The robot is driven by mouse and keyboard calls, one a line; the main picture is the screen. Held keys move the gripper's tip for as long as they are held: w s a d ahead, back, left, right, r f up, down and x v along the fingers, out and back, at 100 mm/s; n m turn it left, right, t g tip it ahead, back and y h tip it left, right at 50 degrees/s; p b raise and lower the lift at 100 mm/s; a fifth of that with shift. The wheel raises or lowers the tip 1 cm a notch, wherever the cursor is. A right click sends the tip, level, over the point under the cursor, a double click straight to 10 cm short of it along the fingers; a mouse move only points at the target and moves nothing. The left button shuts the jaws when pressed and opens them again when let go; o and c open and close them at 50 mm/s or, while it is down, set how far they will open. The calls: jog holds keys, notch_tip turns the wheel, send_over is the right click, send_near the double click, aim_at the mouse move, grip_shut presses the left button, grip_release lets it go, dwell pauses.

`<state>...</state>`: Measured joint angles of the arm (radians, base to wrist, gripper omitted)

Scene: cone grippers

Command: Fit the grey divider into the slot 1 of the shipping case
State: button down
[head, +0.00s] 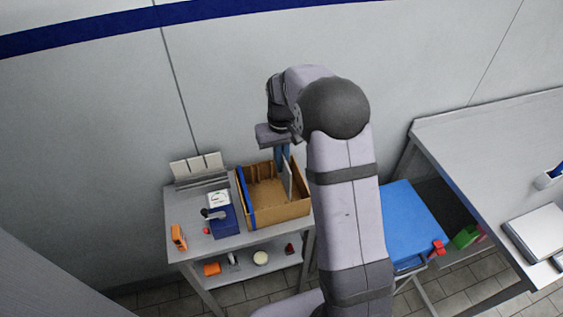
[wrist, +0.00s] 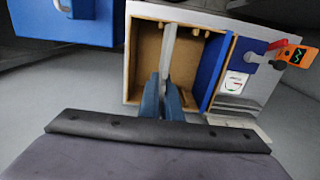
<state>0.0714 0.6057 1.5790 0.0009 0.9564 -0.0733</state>
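The shipping case (head: 282,212) is an open brown box on the small grey table. It also shows in the wrist view (wrist: 146,50), with small notched pieces along its inner walls. A blue divider (head: 246,197) stands along the case's left side in the head view. My gripper (wrist: 163,98) has blue fingers shut on the grey divider (wrist: 169,50), a thin pale panel held upright. In the head view the grey divider (head: 287,178) is over the right part of the case, below my gripper (head: 283,154). I cannot tell whether its lower edge is inside a slot.
A rack of pale panels (head: 197,166) stands behind left. A blue device with a dial (head: 222,218) and an orange meter (head: 178,237) sit left of the case. A blue-topped stand (head: 410,220) and a larger table (head: 500,145) are to the right.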

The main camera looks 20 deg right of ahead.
jog(key=shift+f+b, duration=2.6)
jog(key=shift+f, duration=2.1)
dwell(3.0)
jog(key=c, duration=1.9)
grip_release()
